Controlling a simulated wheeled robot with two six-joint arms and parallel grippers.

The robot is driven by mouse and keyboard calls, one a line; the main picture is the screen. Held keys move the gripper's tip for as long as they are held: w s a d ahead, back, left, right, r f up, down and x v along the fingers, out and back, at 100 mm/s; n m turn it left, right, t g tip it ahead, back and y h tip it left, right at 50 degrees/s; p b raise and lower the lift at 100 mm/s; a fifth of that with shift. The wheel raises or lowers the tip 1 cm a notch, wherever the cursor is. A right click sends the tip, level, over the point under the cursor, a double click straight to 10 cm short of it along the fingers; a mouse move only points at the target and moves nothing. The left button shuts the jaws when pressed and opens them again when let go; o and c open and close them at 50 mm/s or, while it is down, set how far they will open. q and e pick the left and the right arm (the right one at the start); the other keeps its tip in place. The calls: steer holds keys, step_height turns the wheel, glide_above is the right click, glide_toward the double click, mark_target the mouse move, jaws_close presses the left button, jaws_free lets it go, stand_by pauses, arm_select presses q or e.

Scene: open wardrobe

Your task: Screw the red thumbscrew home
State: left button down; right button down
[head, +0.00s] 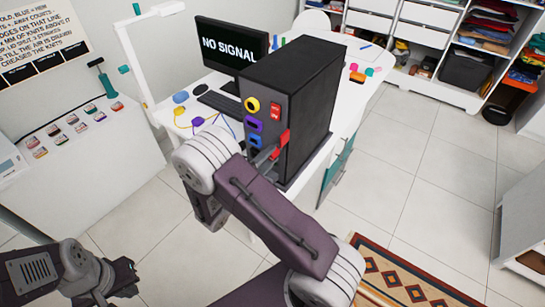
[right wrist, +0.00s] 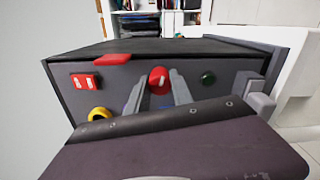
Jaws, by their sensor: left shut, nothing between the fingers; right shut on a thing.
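The red thumbscrew (right wrist: 158,80) is on the dark front panel of the black computer case, seen in the right wrist view. My right gripper (right wrist: 157,90) has one finger on either side of its head and is shut on it. How deep the screw sits cannot be told. My left gripper (head: 130,274) is shut and empty, low at the left, away from the desk.
The panel also carries a red rocker switch (right wrist: 85,82), a yellow ring (right wrist: 98,113), a dark green knob (right wrist: 208,78) and a red tab (right wrist: 113,60) at its edge. A monitor (head: 231,47) and keyboard (head: 220,102) stand beside the case.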

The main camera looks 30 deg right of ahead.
steer(key=shift+f+m+b, duration=0.2)
steer(key=shift+m+b, duration=1.4)
steer(key=shift+b, duration=0.15)
steer(key=m+b, duration=0.4)
steer(key=b, duration=0.1)
steer(key=shift+b, duration=0.35)
steer(key=m+b, duration=0.3)
steer(key=b, duration=0.3)
steer(key=shift+m+b, duration=0.3)
steer(key=shift+m, duration=0.1)
steer(key=shift+r+m+b, duration=0.1)
steer(key=shift+m+b, duration=1.2)
steer(key=shift+b, duration=1.2)
steer(key=c, duration=1)
jaws_free()
steer(key=shift+c, duration=0.2)
steer(key=shift+r, duration=0.1)
steer(key=shift+c, duration=0.4)
